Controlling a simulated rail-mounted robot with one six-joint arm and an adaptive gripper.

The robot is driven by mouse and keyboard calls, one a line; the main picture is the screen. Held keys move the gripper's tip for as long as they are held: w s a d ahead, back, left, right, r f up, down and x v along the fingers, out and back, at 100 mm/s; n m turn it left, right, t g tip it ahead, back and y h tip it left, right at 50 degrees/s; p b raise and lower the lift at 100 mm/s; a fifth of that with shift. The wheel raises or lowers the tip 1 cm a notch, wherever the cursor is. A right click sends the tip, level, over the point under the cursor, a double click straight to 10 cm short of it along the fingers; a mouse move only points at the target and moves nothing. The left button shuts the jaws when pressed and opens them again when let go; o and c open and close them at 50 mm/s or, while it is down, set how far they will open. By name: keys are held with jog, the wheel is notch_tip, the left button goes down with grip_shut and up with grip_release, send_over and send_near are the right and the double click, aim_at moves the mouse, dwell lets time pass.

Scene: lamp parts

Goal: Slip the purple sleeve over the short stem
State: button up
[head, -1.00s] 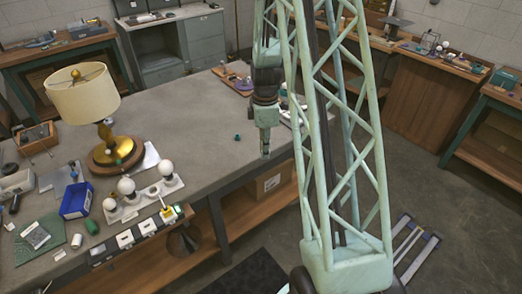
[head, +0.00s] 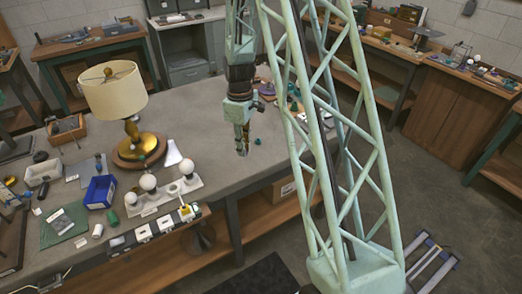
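My gripper (head: 242,148) points down near the front edge of the grey workbench (head: 205,110), right of the row of white bulbs. It is small in the head view, and I cannot tell whether its fingers are apart or hold anything. A small teal piece (head: 257,141) lies on the bench just right of it. I cannot make out the purple sleeve or the short stem for certain. Some small parts (head: 292,92) at the bench's right end are partly hidden behind my lattice arm.
A brass lamp with a cream shade (head: 113,90) stands left on the bench. The bench between lamp and gripper is largely clear.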

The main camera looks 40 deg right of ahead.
jog(key=w+a+r+m, duration=0.1)
jog(key=w+a+m, duration=0.1)
jog(key=a, duration=0.5)
jog(key=w+a+r+m+p, duration=0.1)
jog(key=w+a+r+m, duration=0.1)
jog(key=w+a, duration=0.2)
jog(key=w+a+r+m, duration=0.2)
jog(key=w+a, duration=0.1)
jog(key=a, duration=0.6)
jog(key=shift+a, duration=0.3)
jog(key=shift+a+r, duration=0.1)
jog(key=shift+a, duration=0.2)
jog(key=shift+a, duration=0.1)
